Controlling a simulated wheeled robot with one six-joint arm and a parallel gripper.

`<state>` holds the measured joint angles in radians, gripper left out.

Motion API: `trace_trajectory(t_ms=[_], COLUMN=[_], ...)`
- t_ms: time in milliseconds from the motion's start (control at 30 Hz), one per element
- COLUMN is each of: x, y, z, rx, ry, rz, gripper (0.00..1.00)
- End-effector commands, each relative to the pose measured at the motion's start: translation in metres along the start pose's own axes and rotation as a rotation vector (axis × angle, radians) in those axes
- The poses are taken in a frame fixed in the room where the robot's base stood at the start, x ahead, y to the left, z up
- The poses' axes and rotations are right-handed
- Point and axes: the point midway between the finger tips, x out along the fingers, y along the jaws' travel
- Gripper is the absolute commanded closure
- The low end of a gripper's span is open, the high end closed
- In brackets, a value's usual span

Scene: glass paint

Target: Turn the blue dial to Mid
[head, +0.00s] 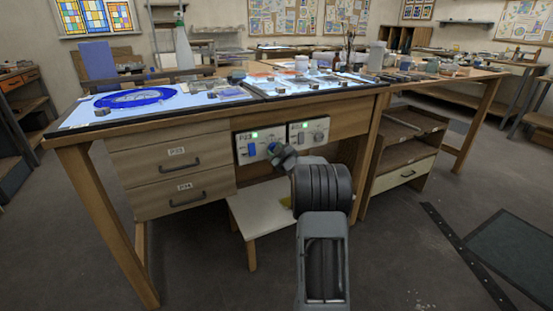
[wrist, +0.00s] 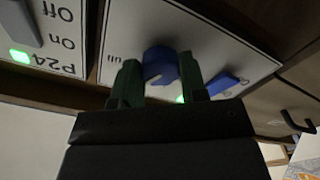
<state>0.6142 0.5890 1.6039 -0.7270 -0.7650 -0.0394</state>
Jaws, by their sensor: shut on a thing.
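The blue dial (wrist: 160,66) sits on a white control panel (wrist: 225,45), seen upside down in the wrist view. My gripper (wrist: 161,72) has one green-grey finger on each side of the dial and is shut on it. The dial's pointing direction is not clear. Part of a label ending in "ull" shows beside the left finger; a Mid label cannot be read. In the head view my gripper (head: 272,149) is at the panel marked P23 (head: 259,138) under the table top and hides the dial.
A blue switch (wrist: 226,83) is on the same panel, close to the right finger. Drawers (head: 172,168) stand left, and a low white shelf (head: 262,212) is below.

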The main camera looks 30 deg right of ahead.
Motion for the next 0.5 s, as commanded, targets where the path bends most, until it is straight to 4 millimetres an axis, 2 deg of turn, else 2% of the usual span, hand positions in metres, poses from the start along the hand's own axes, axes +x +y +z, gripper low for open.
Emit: trace_trajectory(t_ms=[200,500], x=[-0.0001,0.0], y=[-0.0017,-0.0003], z=[0.003,0.0014], rx=[-0.178,-0.351], ry=[0.001,0.001], rz=[0.001,0.001], gripper=[0.84,0.84])
